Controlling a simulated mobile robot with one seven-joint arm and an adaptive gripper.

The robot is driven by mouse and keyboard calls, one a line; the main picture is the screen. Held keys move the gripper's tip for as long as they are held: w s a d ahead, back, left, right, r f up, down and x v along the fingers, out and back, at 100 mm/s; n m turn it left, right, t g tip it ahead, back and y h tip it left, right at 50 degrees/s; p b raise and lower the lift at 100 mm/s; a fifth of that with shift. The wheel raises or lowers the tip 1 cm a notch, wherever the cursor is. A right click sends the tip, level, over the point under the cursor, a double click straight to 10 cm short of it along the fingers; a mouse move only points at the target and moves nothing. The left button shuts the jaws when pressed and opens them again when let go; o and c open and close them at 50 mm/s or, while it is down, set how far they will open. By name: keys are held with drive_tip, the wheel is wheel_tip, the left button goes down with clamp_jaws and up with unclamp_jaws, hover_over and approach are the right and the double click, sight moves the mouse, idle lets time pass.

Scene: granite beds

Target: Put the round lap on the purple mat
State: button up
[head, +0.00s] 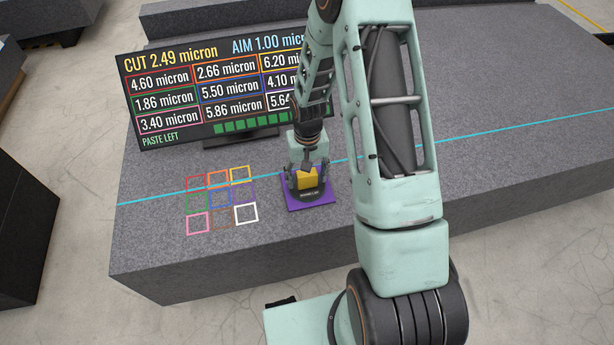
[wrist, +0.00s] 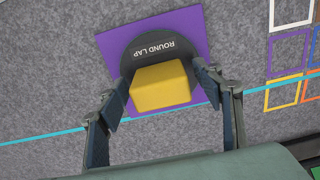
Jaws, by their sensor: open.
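The round lap (wrist: 154,46) is a dark disc labelled "ROUND LAP" with a yellow block-shaped top (wrist: 161,87). It rests on the purple mat (wrist: 190,25), which lies flat on the granite; in the wrist view the disc's lower part reaches toward the mat's edge and is partly hidden by the yellow block. In the head view the lap (head: 307,180) also sits on the mat (head: 318,204). My gripper (wrist: 160,92) is open, its fingers on either side of the yellow block; I cannot tell whether they touch it.
A grid of coloured square outlines (head: 220,199) is marked on the granite left of the mat. A display board (head: 190,85) with micron figures stands behind. A cyan line (head: 480,127) crosses the granite bed. The granite right of my arm is clear.

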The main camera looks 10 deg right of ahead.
drive_tip(key=shift+r, duration=0.1)
wheel_tip(320, 180, up, 12)
drive_tip(key=p, duration=0.2)
idle(0.3)
drive_tip(key=shift+r, duration=0.1)
